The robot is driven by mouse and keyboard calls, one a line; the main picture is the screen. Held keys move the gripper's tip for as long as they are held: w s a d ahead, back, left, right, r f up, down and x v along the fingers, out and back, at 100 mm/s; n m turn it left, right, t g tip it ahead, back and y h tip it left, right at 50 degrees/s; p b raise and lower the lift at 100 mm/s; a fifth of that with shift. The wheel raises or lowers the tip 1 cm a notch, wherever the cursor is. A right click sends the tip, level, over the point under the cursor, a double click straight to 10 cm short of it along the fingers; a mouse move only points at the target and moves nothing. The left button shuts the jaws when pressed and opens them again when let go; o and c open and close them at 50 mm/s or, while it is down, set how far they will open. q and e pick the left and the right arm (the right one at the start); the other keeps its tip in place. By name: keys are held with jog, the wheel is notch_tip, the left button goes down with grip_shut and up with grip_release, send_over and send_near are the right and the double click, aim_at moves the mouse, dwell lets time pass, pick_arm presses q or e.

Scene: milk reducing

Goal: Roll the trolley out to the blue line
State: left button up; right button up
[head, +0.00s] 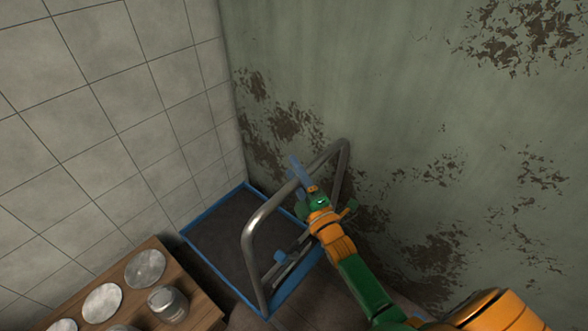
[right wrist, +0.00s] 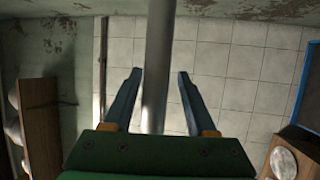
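The trolley has a dark deck with a blue rim (head: 211,209) and a bent grey metal tube handle (head: 262,222). It stands in the corner between the tiled wall and the peeling green wall. My right gripper (head: 299,172) is at the top bar of the handle. In the right wrist view, the gripper (right wrist: 159,75) is open, with the handle tube (right wrist: 160,35) passing between its blue fingers and a gap visible on each side. Contact cannot be told. My left gripper is out of view. No blue floor line can be made out.
A wooden table (head: 152,256) stands at the lower left, close to the trolley, with several round pale discs and a glass jar (head: 168,303) on it. The tiled wall (head: 120,90) and peeling green wall (head: 400,110) close in the trolley's corner.

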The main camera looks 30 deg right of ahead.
jog(key=shift+a+r, duration=0.15)
jog(key=shift+r, duration=0.05)
jog(key=s+f, duration=0.1)
jog(key=s, duration=0.5)
jog(key=shift+s+a+f, duration=0.15)
jog(key=shift+s+f, duration=0.05)
jog(key=shift+s, duration=0.1)
